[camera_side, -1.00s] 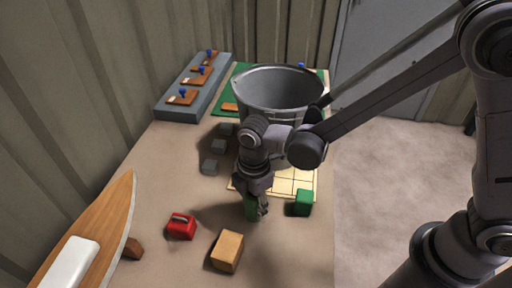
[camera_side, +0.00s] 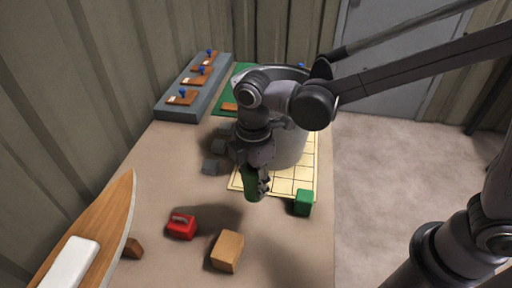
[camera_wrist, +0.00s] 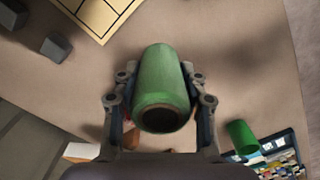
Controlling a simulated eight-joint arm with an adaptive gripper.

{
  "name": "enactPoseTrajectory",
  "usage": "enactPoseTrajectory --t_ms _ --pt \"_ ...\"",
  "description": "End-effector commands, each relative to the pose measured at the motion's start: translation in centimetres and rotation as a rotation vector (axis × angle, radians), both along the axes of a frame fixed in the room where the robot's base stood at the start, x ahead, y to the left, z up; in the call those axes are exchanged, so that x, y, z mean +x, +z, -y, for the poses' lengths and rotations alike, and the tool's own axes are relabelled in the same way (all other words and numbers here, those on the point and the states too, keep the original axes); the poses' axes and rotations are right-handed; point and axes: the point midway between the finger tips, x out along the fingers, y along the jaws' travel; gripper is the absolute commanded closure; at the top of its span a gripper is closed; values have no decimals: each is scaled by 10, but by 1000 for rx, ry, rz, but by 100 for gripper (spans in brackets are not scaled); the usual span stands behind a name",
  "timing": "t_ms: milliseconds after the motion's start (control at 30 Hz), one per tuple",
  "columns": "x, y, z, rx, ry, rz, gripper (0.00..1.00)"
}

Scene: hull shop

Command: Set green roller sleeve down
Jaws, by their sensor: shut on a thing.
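A green roller sleeve (camera_side: 251,187) is held upright or nearly so between the fingers of my gripper (camera_side: 257,176), above the bench. In the wrist view the sleeve (camera_wrist: 159,72) fills the space between both fingers, its dark open end facing the camera. My gripper is shut on it. In the side view the sleeve appears in front of the yellow gridded board's near edge (camera_side: 240,188), and its lower end looks clear of the bench. The far side of the sleeve is hidden.
A green piece (camera_side: 303,203) stands by the board's near right corner. A red box (camera_side: 181,226) and a tan block (camera_side: 227,251) are nearer. Several grey blocks (camera_side: 210,167) stand left of the board.

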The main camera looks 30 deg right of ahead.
Motion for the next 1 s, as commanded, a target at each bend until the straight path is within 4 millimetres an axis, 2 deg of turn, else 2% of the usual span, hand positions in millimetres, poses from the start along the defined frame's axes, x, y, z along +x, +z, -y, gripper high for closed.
enactPoseTrajectory --t_ms 167,267,500,700,833,1000 --pt "-6 14 3 0 -1 0 86" --pt "-19 20 9 0 -4 0 86" --pt "-71 31 35 0 -16 -2 86" --pt "-113 31 57 0 -26 -2 86" --pt "-132 29 68 0 -32 -3 86" --pt "-145 26 75 1 -35 -3 86"
